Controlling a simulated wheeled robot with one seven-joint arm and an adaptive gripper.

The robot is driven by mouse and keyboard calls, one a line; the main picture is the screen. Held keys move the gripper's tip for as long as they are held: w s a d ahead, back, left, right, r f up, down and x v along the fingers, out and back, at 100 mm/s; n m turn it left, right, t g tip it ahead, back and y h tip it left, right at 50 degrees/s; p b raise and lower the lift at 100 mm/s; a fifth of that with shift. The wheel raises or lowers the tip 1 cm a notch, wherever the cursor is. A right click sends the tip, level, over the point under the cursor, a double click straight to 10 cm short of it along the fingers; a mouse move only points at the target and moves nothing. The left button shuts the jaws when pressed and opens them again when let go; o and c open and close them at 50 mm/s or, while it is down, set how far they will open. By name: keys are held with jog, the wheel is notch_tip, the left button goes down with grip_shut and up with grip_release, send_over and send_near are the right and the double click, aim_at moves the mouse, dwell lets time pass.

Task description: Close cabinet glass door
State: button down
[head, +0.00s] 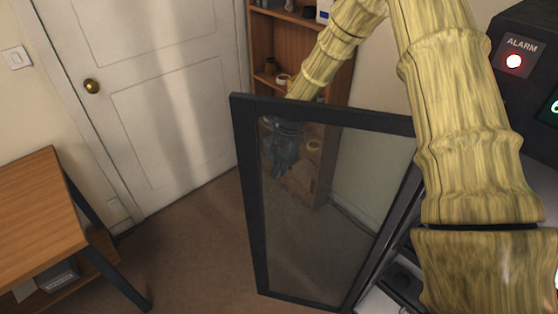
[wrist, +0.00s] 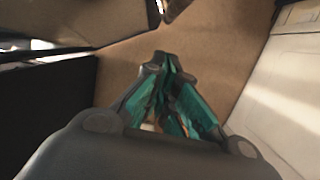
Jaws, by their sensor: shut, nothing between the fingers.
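The cabinet glass door (head: 325,215) has a black frame and a clear pane. In the head view it stands swung open, its right side toward the cabinet (head: 405,270). My arm reaches over behind the door's top edge. My gripper (head: 282,168) shows through the pane, on the far side of the door near its upper left part. I cannot tell whether it touches the glass or frame. In the wrist view my gripper (wrist: 165,64) has teal fingers with dark tips brought together, with nothing held.
A white room door (head: 160,90) with a brass knob is at the back left. A wooden shelf unit (head: 280,45) stands behind the glass door. A wooden table (head: 35,215) is at left. A dark alarm box (head: 520,75) is at upper right. Carpet (head: 190,260) is clear between table and glass door.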

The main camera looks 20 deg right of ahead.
jog(key=a, duration=0.1)
jog(key=s+a+f+p, duration=0.1)
jog(key=a+f+p, duration=0.1)
jog(key=a, duration=0.1)
jog(key=shift+s, duration=0.25)
jog(key=shift+a, duration=0.1)
